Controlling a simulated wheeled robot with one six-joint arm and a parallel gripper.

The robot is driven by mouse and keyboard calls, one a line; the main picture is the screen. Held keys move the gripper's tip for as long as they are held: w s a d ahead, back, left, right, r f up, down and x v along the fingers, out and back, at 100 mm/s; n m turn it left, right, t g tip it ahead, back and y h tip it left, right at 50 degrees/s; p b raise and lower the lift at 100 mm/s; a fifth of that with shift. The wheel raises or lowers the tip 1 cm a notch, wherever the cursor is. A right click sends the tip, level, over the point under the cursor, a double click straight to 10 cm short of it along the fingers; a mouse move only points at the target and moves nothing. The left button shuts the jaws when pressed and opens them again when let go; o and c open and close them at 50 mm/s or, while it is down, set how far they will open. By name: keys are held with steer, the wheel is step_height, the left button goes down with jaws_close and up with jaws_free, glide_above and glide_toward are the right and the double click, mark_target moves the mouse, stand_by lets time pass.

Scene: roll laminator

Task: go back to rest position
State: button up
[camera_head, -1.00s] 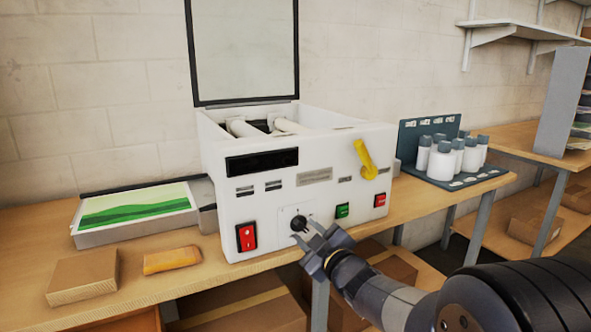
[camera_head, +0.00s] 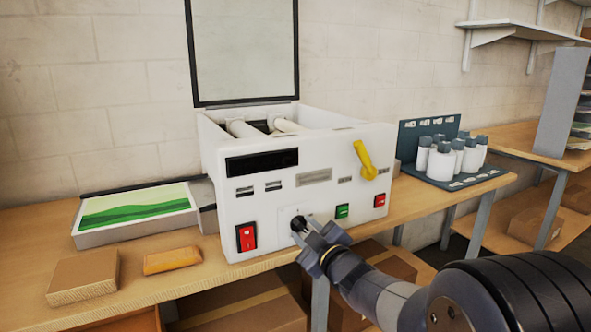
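The white roll laminator (camera_head: 290,190) stands on the wooden bench with its lid raised and its rollers showing. Its front has a dark display (camera_head: 262,161), a red rocker switch (camera_head: 246,237), a yellow lever (camera_head: 365,160), a green button (camera_head: 342,211) and a red button (camera_head: 380,200). My gripper (camera_head: 304,231) is at the lower front, right at the small dark knob (camera_head: 298,223). Its fingers partly cover the knob and its plate. I cannot tell whether they touch the knob or are closed on it.
A tray with a green-patterned sheet (camera_head: 135,208) is left of the laminator. A cardboard box (camera_head: 83,277) and an orange-brown block (camera_head: 172,260) lie at the front left. White bottles (camera_head: 458,158) stand in a dark rack at right. Boxes are below the bench.

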steer(key=shift+w+r+m+p, duration=0.1)
steer(key=shift+r+m+p, duration=0.35)
steer(key=shift+p, duration=0.75)
steer(key=m+p, duration=0.3)
steer(key=shift+f, duration=0.15)
steer(key=m+p, duration=0.5)
steer(key=p, duration=0.3)
steer(key=shift+d, duration=0.1)
steer(key=shift+f+m+p, duration=0.1)
steer(key=shift+m+p, duration=0.35)
steer(key=shift+p, duration=0.5)
steer(key=shift+f, duration=0.15)
